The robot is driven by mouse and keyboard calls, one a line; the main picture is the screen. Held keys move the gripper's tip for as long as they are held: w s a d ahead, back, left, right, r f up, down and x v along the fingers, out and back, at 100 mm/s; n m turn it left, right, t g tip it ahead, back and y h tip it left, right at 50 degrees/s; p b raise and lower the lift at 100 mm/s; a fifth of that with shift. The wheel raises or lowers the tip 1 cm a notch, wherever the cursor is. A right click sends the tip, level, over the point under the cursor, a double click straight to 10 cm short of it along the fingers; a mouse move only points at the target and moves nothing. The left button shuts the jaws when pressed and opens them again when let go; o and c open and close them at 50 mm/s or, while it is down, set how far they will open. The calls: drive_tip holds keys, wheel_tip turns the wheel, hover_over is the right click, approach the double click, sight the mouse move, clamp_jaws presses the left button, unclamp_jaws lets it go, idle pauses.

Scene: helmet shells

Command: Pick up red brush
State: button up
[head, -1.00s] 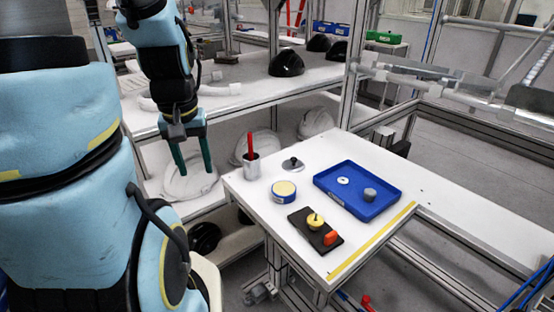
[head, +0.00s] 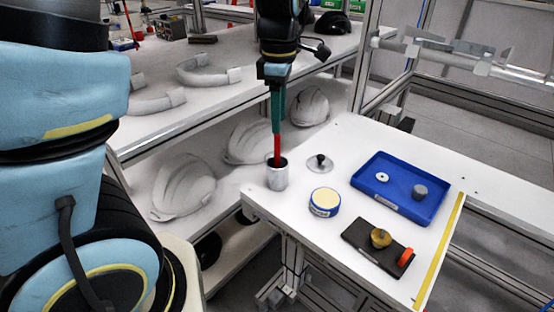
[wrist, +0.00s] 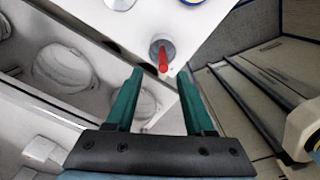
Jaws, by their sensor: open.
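The red brush (head: 277,150) stands upright in a grey metal cup (head: 277,179) near the left corner of the white table. In the wrist view the red brush (wrist: 163,62) rises from the cup (wrist: 160,45) and points toward my gripper. My gripper (head: 277,130) hangs above the cup, its green fingers pointing down and overlapping the brush's top in the head view. In the wrist view my gripper (wrist: 158,72) is open, with the brush between the lines of its two fingertips. I cannot tell whether the fingers touch the brush.
A yellow-topped round tin (head: 324,202), a black-knobbed metal disc (head: 319,163), a blue tray (head: 400,207) and a dark board (head: 364,243) sit on the white table (head: 345,135). White helmet shells (head: 185,187) lie on the lower shelf at left.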

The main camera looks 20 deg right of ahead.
sight(277, 150)
wheel_tip(277, 150, down, 4)
drive_tip(key=shift+f, duration=0.1)
drive_tip(key=shift+s+a+f+p, duration=0.1)
drive_tip(key=shift+f+p, duration=0.25)
drive_tip(key=shift+f, duration=0.95)
drive_tip(key=shift+s+a+f+p, duration=0.1)
drive_tip(key=shift+f+p, duration=0.2)
drive_tip(key=shift+f, duration=1)
clamp_jaws()
